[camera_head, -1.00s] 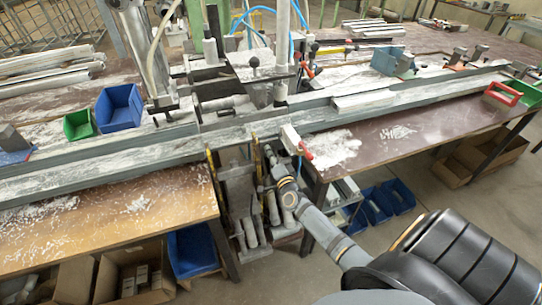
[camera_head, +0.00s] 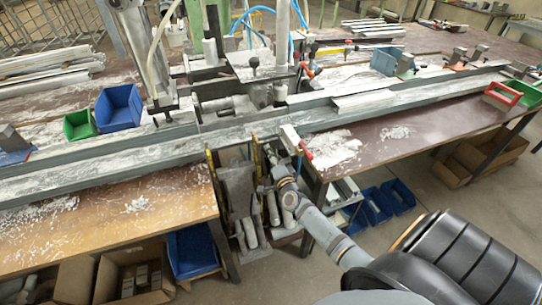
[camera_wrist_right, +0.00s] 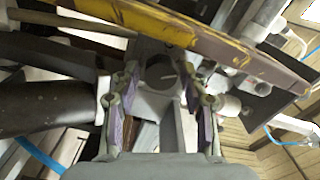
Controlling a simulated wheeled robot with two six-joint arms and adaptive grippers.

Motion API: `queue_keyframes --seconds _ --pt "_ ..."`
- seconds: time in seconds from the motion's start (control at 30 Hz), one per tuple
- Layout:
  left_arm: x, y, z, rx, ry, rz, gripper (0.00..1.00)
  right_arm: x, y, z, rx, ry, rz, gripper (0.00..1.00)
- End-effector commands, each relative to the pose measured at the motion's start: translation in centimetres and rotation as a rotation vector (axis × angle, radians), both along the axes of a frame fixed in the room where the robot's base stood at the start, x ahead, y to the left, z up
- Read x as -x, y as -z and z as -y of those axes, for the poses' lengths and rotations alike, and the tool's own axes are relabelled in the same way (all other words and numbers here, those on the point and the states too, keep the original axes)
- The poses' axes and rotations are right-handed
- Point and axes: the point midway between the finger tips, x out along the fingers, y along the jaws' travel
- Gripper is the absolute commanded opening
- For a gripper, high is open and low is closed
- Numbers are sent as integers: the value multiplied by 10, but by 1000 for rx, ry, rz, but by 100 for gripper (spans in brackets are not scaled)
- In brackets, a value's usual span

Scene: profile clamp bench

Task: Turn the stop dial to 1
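The likely stop dial is a dark round knob (camera_wrist_right: 160,72) with a thin pale mark on its face, in the right wrist view. Its number scale is not readable, so I cannot tell its setting. My right gripper (camera_wrist_right: 160,90) has its two purple-padded fingers apart, one on each side of the knob. Whether the pads touch it I cannot tell. In the head view my right gripper (camera_head: 273,160) reaches under the front of the bench rail, by the gap between the tables; the dial is hidden there. My left gripper is not in view.
A yellow-edged bar (camera_wrist_right: 190,35) crosses close above the knob in the wrist view. A white block (camera_head: 291,139) with a red lever (camera_head: 305,149) sits just above my gripper. The long grey rail (camera_head: 130,153) runs across the tables. Blue bins (camera_head: 400,193) stand below, right.

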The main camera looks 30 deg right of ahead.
Motion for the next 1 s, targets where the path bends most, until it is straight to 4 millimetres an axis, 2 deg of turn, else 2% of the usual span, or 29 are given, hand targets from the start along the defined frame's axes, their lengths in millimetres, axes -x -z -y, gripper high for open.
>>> queue_keyframes --seconds 0.17,0.5,0.6,0.77,1.0 --pt "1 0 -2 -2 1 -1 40 9 1 -2 1 -1 -1 45" --pt "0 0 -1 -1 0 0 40 86 1 -21 -1 -1 -3 45" --pt "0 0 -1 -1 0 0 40 102 1 -25 0 0 -2 45" --pt "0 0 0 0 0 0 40 116 0 -28 0 0 -1 45" --pt "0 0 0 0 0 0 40 117 0 -28 0 1 0 45"
